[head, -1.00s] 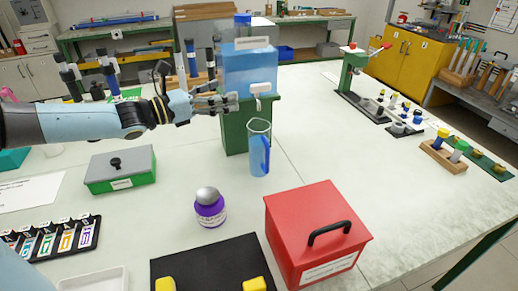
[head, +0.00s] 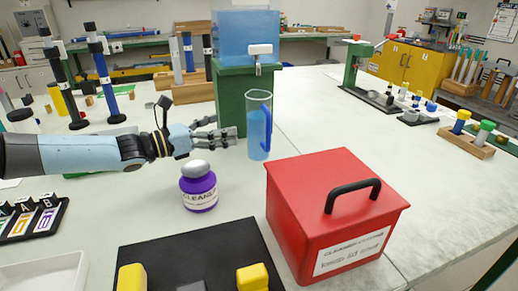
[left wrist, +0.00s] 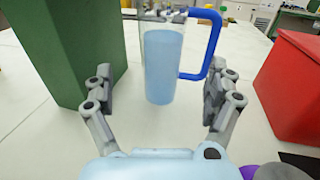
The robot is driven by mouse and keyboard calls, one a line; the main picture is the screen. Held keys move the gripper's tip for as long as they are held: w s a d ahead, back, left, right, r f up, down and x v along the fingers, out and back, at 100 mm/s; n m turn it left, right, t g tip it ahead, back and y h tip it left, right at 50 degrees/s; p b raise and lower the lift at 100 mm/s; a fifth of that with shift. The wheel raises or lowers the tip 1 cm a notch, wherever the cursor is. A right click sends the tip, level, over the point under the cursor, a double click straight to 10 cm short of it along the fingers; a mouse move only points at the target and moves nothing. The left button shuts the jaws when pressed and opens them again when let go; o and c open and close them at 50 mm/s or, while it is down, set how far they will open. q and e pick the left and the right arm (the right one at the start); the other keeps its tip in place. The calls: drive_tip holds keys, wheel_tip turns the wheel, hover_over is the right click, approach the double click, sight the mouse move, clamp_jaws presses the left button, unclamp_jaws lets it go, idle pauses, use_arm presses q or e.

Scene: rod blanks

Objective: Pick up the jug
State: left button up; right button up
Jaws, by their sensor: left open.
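The jug (head: 257,128) is a tall, clear blue cylinder with a blue handle on its right side. It stands upright on the table in front of the green stand. My left gripper (head: 232,136) is just left of the jug in the head view, open and pointing at it. In the left wrist view the jug (left wrist: 163,65) stands beyond and between the spread fingers (left wrist: 160,100), with its handle to the right. The fingers appear apart from it. My right gripper is not in view.
The green stand (head: 231,100) bears a blue water tank (head: 247,38) with a tap. A red box (head: 300,200) with a black handle stands right of the jug, in front. A purple jar (head: 198,190) stands in front of my left gripper.

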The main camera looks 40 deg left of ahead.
sight(258, 124)
use_arm(q)
wheel_tip(258, 124, down, 2)
drive_tip(key=shift+f+b, duration=0.15)
drive_tip(key=shift+b, duration=0.4)
drive_tip(key=shift+w+d+f+b, duration=0.1)
drive_tip(key=shift+w+b, duration=0.2)
drive_tip(key=shift+w, duration=0.05)
drive_tip(key=b+x, duration=0.2)
drive_tip(key=x, duration=0.2)
drive_tip(key=shift+d+r+b+x, duration=0.15)
drive_tip(key=shift+b+x, duration=0.2)
drive_tip(key=shift+x, duration=0.65)
drive_tip(key=shift+r+b+x, duration=0.2)
drive_tip(key=shift+b+x, duration=0.15)
drive_tip(key=shift+x, duration=0.65)
drive_tip(key=shift+d+r+b+x, duration=0.15)
drive_tip(key=shift+b+x, duration=0.2)
drive_tip(key=shift+x, duration=0.65)
drive_tip(key=shift+a, duration=0.1)
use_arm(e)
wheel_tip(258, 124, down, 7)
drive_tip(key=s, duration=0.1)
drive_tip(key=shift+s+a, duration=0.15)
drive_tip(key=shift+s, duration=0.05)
use_arm(q)
drive_tip(key=shift+c, duration=0.4)
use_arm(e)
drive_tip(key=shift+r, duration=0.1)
use_arm(q)
drive_tip(key=c, duration=1.6)
